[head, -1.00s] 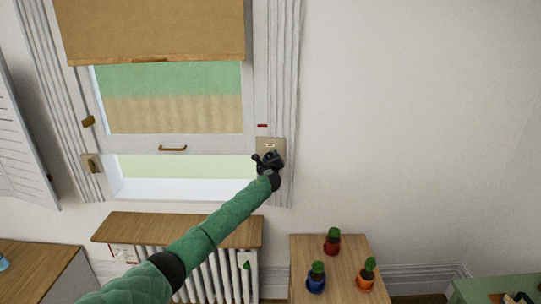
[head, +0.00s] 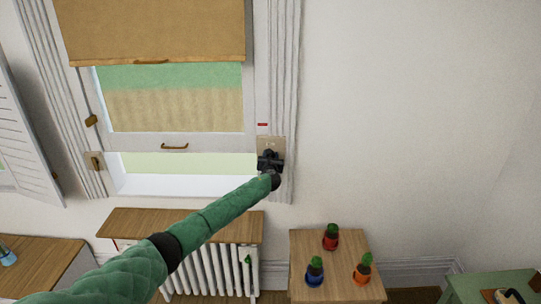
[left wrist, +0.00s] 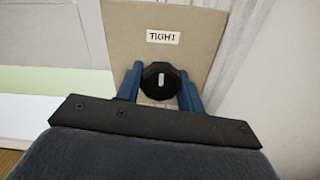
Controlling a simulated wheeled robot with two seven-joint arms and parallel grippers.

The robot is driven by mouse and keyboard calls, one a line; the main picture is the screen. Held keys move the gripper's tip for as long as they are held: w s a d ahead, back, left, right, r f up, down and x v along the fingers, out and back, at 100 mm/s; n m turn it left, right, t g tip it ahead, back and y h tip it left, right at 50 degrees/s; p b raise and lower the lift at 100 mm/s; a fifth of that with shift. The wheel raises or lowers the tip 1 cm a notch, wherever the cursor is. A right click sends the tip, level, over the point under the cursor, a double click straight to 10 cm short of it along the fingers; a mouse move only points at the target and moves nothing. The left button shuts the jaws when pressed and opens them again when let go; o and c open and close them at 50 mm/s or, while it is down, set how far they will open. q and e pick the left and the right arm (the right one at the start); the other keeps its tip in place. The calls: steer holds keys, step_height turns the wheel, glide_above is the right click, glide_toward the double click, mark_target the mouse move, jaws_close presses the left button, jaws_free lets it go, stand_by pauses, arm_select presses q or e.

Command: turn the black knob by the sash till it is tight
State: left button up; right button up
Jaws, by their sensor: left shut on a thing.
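The black knob (left wrist: 160,81) sits on a beige plate (left wrist: 118,32) beside the window sash (head: 140,143). The plate bears a label (left wrist: 163,36) reading TIGHT, above the knob. A pale mark on the knob's face stands about upright, pointing towards the label. My left gripper (left wrist: 161,88) is shut on the knob, with one blue finger on each side of it. In the head view the gripper (head: 270,162) is at the plate and hides most of the knob. My right gripper is not in view.
The sash is partly raised, with a gap below it. A brown blind (head: 150,30) hangs above. A radiator (head: 209,271) with a wooden shelf (head: 180,226) is below. A small table (head: 322,277) holds potted cacti in red, blue and orange pots. The wall to the right is bare.

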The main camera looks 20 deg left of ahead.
arm_select(q)
steer(key=shift+f, duration=0.15)
stand_by(0.3)
steer(key=o, duration=0.8)
steer(key=shift+c, duration=0.2)
steer(key=shift+o, duration=1.1)
steer(key=shift+s, duration=0.15)
steer(key=b+v, duration=0.3)
steer(key=v, duration=0.4)
steer(key=shift+s, duration=0.25)
steer(key=shift+d, duration=0.1)
